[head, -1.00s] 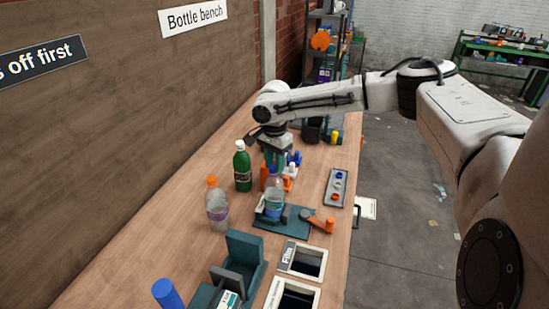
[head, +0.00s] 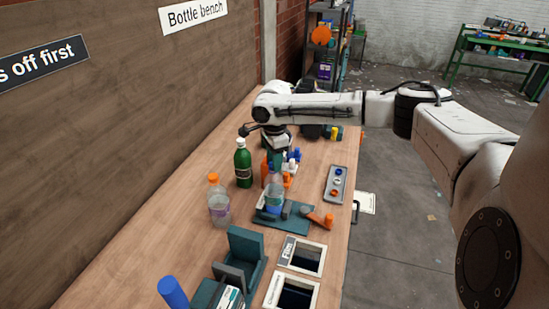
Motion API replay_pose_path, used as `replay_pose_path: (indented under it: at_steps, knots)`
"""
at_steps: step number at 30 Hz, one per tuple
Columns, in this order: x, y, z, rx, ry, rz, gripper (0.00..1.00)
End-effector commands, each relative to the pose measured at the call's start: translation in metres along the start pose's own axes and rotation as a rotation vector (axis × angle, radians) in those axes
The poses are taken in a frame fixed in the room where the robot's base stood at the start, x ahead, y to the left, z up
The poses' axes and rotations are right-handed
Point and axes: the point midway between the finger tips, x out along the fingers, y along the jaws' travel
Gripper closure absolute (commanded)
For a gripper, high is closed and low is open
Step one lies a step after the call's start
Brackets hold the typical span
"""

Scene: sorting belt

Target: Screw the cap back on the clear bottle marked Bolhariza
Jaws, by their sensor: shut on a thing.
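The clear bottle (head: 274,197) with a blue label stands upright in a teal clamp fixture (head: 297,222) on the bench. Its label is too small to read. My gripper (head: 277,163) points down right over the bottle's mouth, with its teal fingers shut. The cap is hidden between the fingers, and I cannot see how it sits on the neck.
A green bottle with a white cap (head: 243,164) and a clear bottle with an orange cap (head: 219,203) stand close on the left. A grey tray (head: 336,184) with small caps lies on the right. Chutes (head: 304,256) and a teal stand (head: 246,246) are in front.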

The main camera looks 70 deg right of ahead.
Motion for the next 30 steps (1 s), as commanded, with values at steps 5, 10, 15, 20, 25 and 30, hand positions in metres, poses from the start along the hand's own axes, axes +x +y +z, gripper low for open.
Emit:
replay_pose_path:
  at_steps: [5,10,15,20,25,30]
  knots:
    - [-0.0008,-0.0012,0.002,0.057,-0.005,-0.005,0.99]
    - [-0.0007,-0.0011,0.0019,0.054,-0.004,-0.005,0.99]
    - [0.0007,-0.0005,0.0029,0.141,-0.009,-0.003,0.99]
    - [0.0013,-0.0002,0.0034,0.355,-0.011,-0.001,0.99]
    - [-0.0003,-0.0007,0.0013,0.376,-0.004,-0.003,0.56]
    - [0.0,-0.0004,0.0006,0.375,-0.002,-0.002,0.4]
